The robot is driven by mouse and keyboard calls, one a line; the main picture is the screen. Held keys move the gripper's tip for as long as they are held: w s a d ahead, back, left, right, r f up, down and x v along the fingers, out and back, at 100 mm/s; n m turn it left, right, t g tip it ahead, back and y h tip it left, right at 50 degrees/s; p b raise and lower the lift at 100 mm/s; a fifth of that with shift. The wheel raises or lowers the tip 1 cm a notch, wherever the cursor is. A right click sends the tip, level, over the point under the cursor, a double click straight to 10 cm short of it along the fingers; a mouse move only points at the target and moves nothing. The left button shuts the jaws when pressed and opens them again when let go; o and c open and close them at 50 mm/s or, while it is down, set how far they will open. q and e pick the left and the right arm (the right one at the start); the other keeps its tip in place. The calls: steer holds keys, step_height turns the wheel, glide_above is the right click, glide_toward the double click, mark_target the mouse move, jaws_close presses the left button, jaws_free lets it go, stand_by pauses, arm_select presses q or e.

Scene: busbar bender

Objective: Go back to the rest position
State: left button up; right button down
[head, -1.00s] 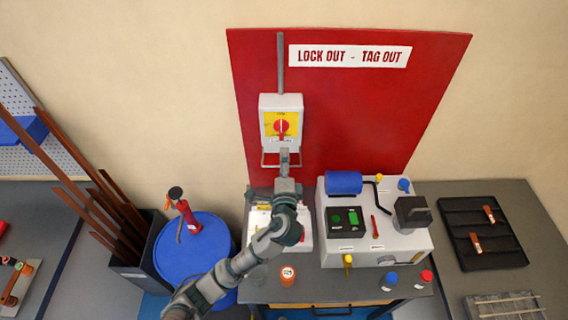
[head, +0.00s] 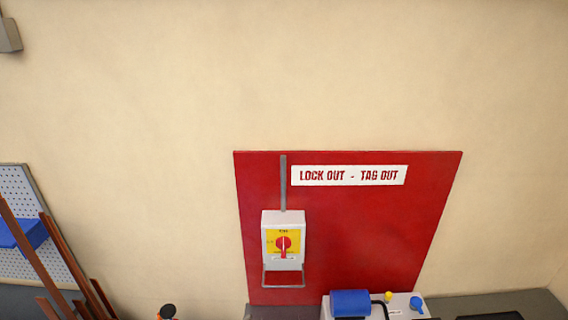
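Neither of my grippers nor my arms show in the head view now. The switch box (head: 283,240) hangs on the red lock out - tag out board (head: 370,235). Its red rotary handle (head: 283,244) sits on a yellow plate and stands upright. Nothing touches the box or the handle. The wire loop (head: 283,284) hangs below the box.
The top of the bender with its blue cylinder (head: 350,303) shows at the bottom edge. Brown bars (head: 36,257) lean at the lower left by a pegboard (head: 35,205). The wall above is bare. The bench surface is mostly out of view.

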arm_select(q)
steer(key=s+a+f+n+g, duration=0.3)
steer(key=s+a+f, duration=0.2)
steer(key=s, duration=0.3)
steer(key=s+a+f+n+g+h, duration=0.1)
steer(key=s+a+f+n+g, duration=0.3)
steer(key=s, duration=0.5)
steer(key=s+a+f+n+g, duration=0.2)
steer(key=s+a+f+n, duration=0.1)
steer(key=s+a+f, duration=0.4)
steer(key=s+d+f+g+b, duration=0.1)
steer(key=s+f+b, duration=0.1)
steer(key=f, duration=1.3)
steer(key=s+d+f+b, duration=0.1)
steer(key=s+f+b, duration=0.15)
steer(key=f, duration=1.15)
steer(key=s+a+f+b, duration=0.1)
steer(key=s+f+b, duration=0.1)
steer(key=s+f, duration=0.6)
steer(key=s+a+f+g+b, duration=0.1)
steer(key=s+f+b, duration=0.2)
steer(key=s+f, duration=0.6)
step_height(320, 180, down, 5)
steer(key=shift+s+a+f+m, duration=0.2)
steer(key=shift+a+m, duration=0.1)
steer(key=shift+a, duration=0.1)
